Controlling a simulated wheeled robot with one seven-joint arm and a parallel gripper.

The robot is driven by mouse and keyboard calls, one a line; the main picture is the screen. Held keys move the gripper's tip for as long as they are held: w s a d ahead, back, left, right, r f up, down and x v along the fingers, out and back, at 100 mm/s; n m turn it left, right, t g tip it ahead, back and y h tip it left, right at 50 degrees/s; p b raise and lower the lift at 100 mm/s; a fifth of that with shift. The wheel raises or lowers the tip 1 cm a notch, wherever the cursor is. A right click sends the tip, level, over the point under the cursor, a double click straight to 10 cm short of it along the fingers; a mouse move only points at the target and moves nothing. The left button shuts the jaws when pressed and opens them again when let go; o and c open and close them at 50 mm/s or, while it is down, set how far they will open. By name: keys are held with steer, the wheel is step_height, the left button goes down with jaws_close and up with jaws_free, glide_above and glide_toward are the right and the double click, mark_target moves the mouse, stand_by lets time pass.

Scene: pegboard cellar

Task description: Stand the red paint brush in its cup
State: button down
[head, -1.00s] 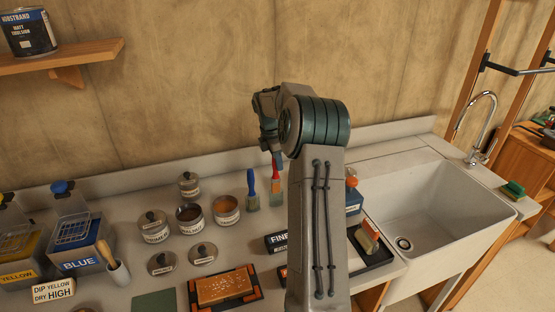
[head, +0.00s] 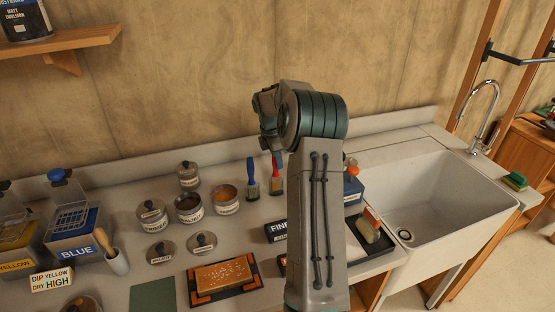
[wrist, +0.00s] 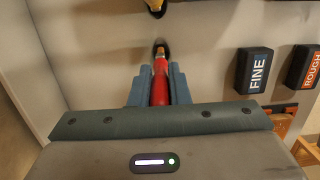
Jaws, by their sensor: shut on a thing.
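The red paint brush (head: 276,181) is upright on the white counter in the head view, handle up and brush end down, just right of a blue-handled brush (head: 252,180). In the wrist view my gripper (wrist: 160,78) is shut on its red handle (wrist: 160,88), one finger on each side. The brush's far end meets a small dark round patch; I cannot tell whether it is shadow or an opening. A grey cup (head: 118,263) with a wooden handle in it stands at the left. I cannot tell which cup belongs to the red brush.
Several tins, including an open one (head: 224,203), and loose lids stand left of the brushes. A FINE block (head: 277,231) lies in front. An orange-framed tray (head: 258,284) holds a brown block. A blue bottle (head: 352,187) and the sink (head: 436,208) are at right.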

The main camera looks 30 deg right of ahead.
steer(key=c, duration=1.3)
jaws_free()
step_height(320, 180, up, 14)
steer(key=a+b, duration=0.1)
steer(key=a, duration=0.1)
steer(key=shift+w+f, duration=0.15)
steer(key=shift+w, duration=0.1)
